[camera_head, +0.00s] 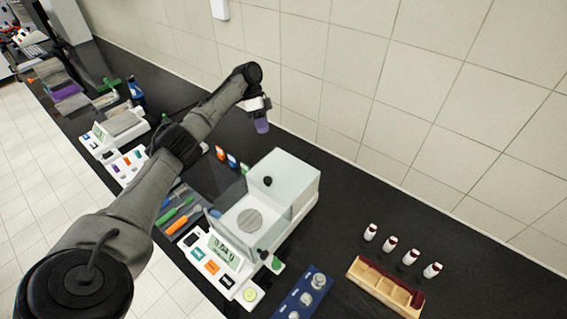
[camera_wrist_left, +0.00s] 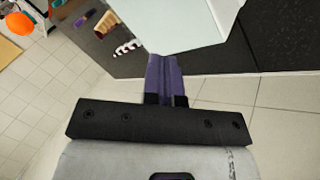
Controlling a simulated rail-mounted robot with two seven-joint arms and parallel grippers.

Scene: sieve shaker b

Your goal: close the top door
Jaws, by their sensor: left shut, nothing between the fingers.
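The balance (camera_head: 222,251) stands on the black bench with a clear glass draft shield. Its top door appears as a pale pane (camera_head: 290,166) over the far part of the shield, with a black knob (camera_head: 267,181) near its edge. The round weighing pan (camera_head: 249,220) shows in front of the pane. My left gripper (camera_head: 262,125) is shut and empty, beyond the shield near the wall. In the left wrist view its purple fingers (camera_wrist_left: 165,80) are together, with a pale panel of the shield (camera_wrist_left: 175,22) just past them; I cannot tell whether they touch. My right gripper is out of view.
Several small capped bottles (camera_head: 389,244) and a wooden rack (camera_head: 385,287) stand right of the balance. A blue weight tray (camera_head: 303,297) lies near the front. Coloured tools (camera_head: 178,214) lie left of it. The tiled wall (camera_head: 335,95) bounds the back.

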